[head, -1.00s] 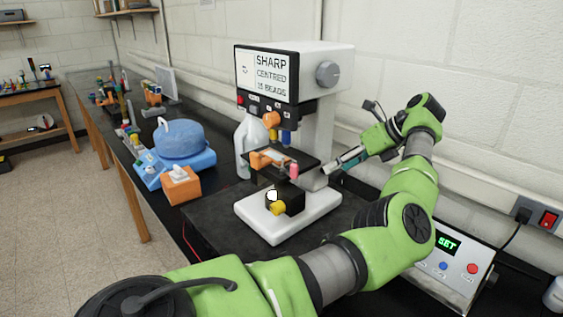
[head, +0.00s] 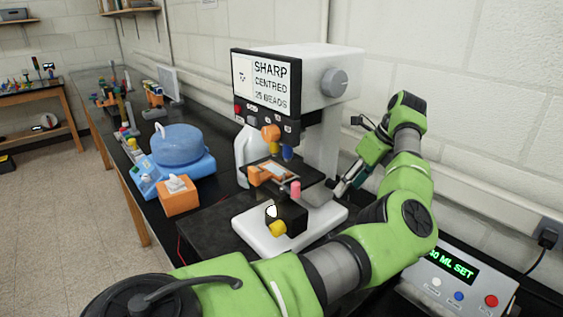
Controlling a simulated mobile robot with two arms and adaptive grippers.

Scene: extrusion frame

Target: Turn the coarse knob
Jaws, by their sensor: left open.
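A white microscope stands on the black bench, with a screen (head: 263,82) reading "SHARP CENTRED" and a bead count. A large round grey knob (head: 334,82) is on the right side of its head. A smaller light grey knob (head: 317,194) shows low on the right side, beside the stage (head: 290,168); I cannot tell for sure which is the coarse knob. My left gripper (head: 343,188) is open, close to the right of this low knob, its fingers pointing down and left. Whether they touch it is unclear. My right gripper is out of view.
A blue device (head: 178,150) and an orange tissue box (head: 179,197) stand left of the microscope. A white jug (head: 250,152) is behind it. A control box (head: 459,276) with a green display is at the lower right. The wall is close behind my arm.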

